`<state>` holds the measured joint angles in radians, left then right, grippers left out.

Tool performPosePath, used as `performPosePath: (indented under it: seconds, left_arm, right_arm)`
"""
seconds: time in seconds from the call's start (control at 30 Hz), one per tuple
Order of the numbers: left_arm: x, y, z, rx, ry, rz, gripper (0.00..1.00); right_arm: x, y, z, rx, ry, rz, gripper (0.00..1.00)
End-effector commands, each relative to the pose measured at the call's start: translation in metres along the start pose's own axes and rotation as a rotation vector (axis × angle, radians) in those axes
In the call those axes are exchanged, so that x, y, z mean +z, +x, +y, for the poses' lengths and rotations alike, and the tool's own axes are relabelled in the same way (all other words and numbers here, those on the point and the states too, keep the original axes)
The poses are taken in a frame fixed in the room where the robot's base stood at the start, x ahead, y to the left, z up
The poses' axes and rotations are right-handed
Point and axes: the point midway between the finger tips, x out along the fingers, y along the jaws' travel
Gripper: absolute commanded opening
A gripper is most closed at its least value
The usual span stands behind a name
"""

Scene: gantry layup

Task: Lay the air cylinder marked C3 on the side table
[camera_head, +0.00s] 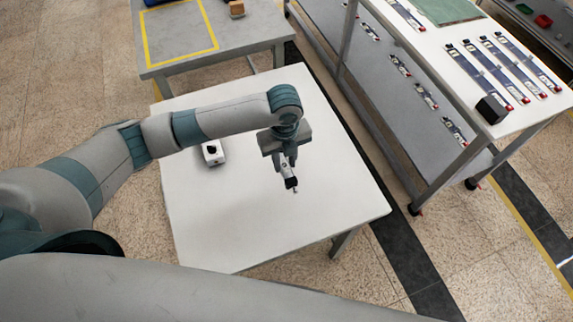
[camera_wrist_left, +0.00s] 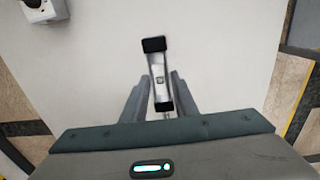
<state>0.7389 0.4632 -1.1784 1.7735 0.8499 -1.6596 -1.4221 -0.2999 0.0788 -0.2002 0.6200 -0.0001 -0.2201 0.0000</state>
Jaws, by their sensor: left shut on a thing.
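My left gripper (camera_head: 284,162) is over the white side table (camera_head: 270,225). It is shut on an air cylinder (camera_head: 290,182), a small silver body with black ends. In the left wrist view the air cylinder (camera_wrist_left: 157,76) sits between the two fingers of the left gripper (camera_wrist_left: 160,90), slightly tilted, with a small dark mark on its body that is too small to read. Whether it touches the tabletop I cannot tell. My right gripper is not in view.
A small white device (camera_head: 213,152) stands on the side table, left of the gripper. A grey table (camera_head: 225,45) with a yellow outline is behind. A rack (camera_head: 470,75) with several cylinders stands at the right. The front of the side table is clear.

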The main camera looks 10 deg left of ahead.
Motion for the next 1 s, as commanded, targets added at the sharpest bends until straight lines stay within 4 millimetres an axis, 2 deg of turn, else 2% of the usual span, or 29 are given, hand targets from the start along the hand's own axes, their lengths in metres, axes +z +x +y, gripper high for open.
performPosePath:
  seconds: [0.13,0.53,0.83,1.0]
  left_arm:
    - [0.002,0.004,-0.008,-0.001,-0.001,0.0,0.0]
    - [0.002,0.008,-0.008,0.0,-0.001,0.001,0.0]
    - [0.002,0.04,-0.008,-0.001,-0.001,0.0,0.0]
    - [0.003,0.045,-0.008,-0.001,0.0,-0.001,0.0]
  right_arm:
    - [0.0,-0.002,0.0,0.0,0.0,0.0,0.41]
    - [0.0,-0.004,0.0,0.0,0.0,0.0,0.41]
    - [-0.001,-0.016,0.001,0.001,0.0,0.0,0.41]
    - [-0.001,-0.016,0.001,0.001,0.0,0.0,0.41]
